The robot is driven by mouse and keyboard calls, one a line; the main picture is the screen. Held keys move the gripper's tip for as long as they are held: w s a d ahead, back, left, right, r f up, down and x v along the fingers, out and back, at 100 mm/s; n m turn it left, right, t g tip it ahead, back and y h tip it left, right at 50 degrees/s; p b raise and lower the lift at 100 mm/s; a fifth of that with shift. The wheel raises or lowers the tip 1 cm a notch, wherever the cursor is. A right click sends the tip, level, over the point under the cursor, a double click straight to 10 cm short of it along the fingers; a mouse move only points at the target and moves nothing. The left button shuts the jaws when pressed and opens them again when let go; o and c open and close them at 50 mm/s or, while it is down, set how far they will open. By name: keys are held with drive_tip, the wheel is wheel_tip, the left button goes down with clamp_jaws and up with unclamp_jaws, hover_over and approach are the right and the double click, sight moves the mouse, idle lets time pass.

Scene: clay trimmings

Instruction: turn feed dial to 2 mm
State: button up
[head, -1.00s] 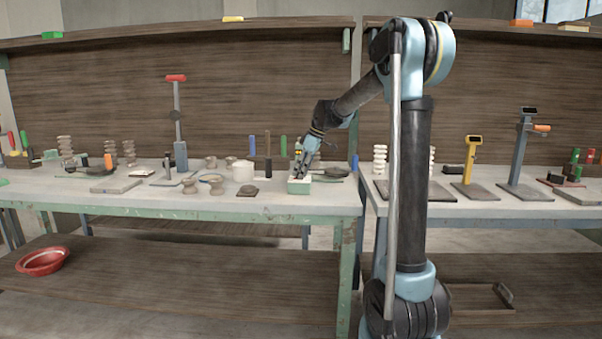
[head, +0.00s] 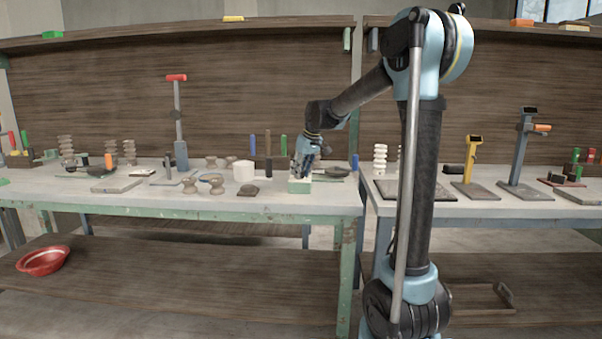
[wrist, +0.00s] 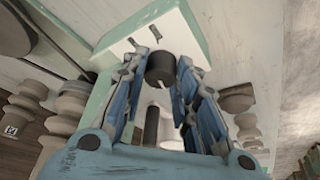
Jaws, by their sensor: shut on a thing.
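The feed dial (wrist: 161,69) is a dark round knob with a short white mark at its lower edge. It sits on the white face of a pale green and white box (wrist: 115,40), where two small dark marks show beside it. My gripper (wrist: 160,72) is shut on the dial, with a blue-padded finger on either side of it. In the head view my gripper (head: 302,170) is over the box (head: 299,187) near the bench's front edge, and the dial is hidden there. I cannot read any number by the marks.
On the bench (head: 130,203), a white cup (head: 243,171) and clay pots (head: 215,186) stand left of the box. Upright blue, dark and green handles stand close behind. A blue post (head: 355,163) is to the right. Yellow (head: 468,160) and grey-blue stands are on the right bench.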

drive_tip(key=m+h, duration=0.1)
drive_tip(key=m, duration=0.1)
drive_tip(key=m+t, duration=0.1)
drive_tip(key=m, duration=0.2)
drive_tip(key=shift+a+m+h, duration=0.2)
drive_tip(key=shift+m+h, duration=0.1)
drive_tip(key=shift+h, duration=0.1)
drive_tip(key=m+h, duration=0.2)
drive_tip(key=m, duration=0.3)
drive_tip(key=shift+a, duration=0.1)
drive_tip(key=o, duration=0.8)
drive_tip(key=shift+c, duration=0.2)
drive_tip(key=v, duration=1.2)
drive_tip(key=shift+a+f, duration=0.1)
